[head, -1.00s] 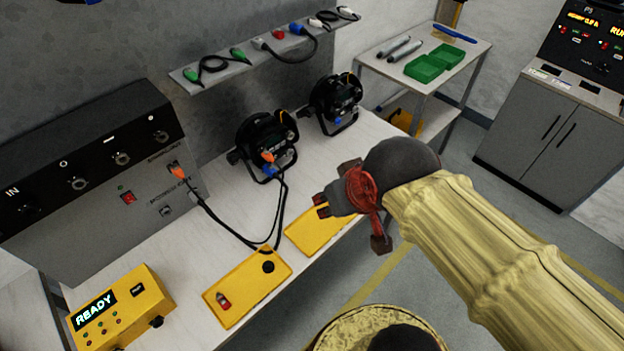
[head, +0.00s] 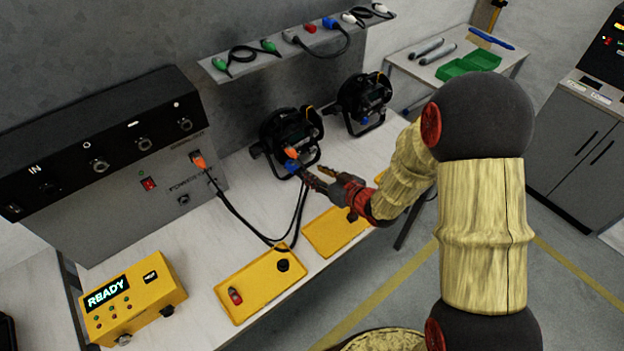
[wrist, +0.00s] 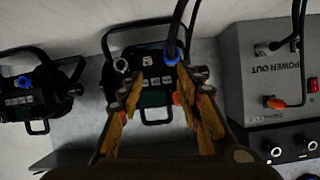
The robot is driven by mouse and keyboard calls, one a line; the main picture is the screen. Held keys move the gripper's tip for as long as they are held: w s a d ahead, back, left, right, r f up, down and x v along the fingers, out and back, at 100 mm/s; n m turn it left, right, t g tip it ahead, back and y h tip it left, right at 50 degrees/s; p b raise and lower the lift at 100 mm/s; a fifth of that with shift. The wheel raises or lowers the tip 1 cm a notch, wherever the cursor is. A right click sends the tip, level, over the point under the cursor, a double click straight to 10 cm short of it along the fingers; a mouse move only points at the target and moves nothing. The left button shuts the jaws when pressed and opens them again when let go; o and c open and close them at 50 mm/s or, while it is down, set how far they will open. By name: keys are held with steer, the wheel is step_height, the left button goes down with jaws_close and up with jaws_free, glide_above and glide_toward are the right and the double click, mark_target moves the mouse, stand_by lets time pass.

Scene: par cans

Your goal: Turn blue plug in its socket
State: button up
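The blue plug (head: 292,165) sits in the back of the nearer black par can (head: 278,132), just below an orange plug (head: 291,152). A black cable runs from the blue plug. In the wrist view the blue plug (wrist: 171,54) is beyond the fingertips, nearer the right finger. My gripper (head: 314,178) is open and empty, close to the right of the blue plug in the head view. In the wrist view my gripper (wrist: 155,85) has its fingers spread wide. The right finger partly hides an orange plug beside the blue one.
A second par can (head: 362,102) stands behind to the right. A grey power box (head: 110,165) with an orange plug (head: 199,160) is at left. Cables lie across the white bench. Yellow trays (head: 262,284) and a yellow READY box (head: 130,298) are in front. A shelf (head: 220,72) holds cables.

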mark_target(298, 171)
steer(key=shift+y, duration=0.5)
steer(key=a+f, duration=0.1)
steer(key=w+a+f+b, duration=0.1)
steer(key=a, duration=0.1)
steer(key=shift+w+f, duration=0.15)
steer(key=shift+o, duration=0.8)
steer(key=shift+w+a+f, duration=0.1)
steer(key=shift+w+a, duration=0.1)
steer(key=shift+w, duration=0.05)
steer(key=shift+b+x, duration=0.85)
steer(key=shift+x, duration=2)
steer(key=shift+c, duration=0.4)
jaws_close()
